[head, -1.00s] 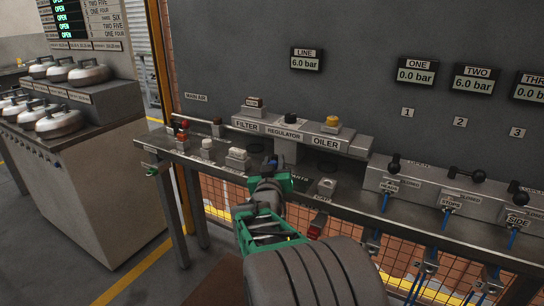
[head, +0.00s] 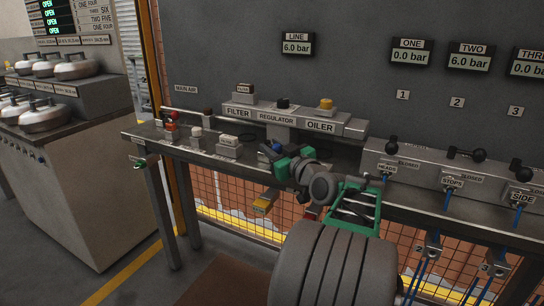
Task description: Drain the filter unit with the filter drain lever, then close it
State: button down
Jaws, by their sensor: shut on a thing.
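The filter unit (head: 237,112) is the left block of the grey row on the panel, labelled FILTER, beside the regulator (head: 276,118) and the oiler (head: 320,126). My gripper (head: 269,153), with a blue part at its end, is low at the bench top, below and in front of the filter and regulator. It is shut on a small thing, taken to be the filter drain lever. The lever itself is hidden by the jaws and wrist, so its position cannot be read.
A small pale labelled box (head: 229,145) stands on the bench just left of my gripper. A red-topped valve (head: 172,120) is farther left. Black-knobbed levers (head: 391,146) stand to the right.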

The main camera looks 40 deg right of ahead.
aim_at(280, 152)
jog(key=shift+f, duration=0.1)
dwell(0.4)
jog(key=c, duration=1.2)
grip_release()
jog(key=shift+w, duration=0.15)
jog(key=p+v, duration=0.1)
jog(key=v, duration=0.6)
jog(key=shift+d, duration=0.1)
jog(key=shift+s, duration=0.5)
jog(key=shift+c, duration=0.3)
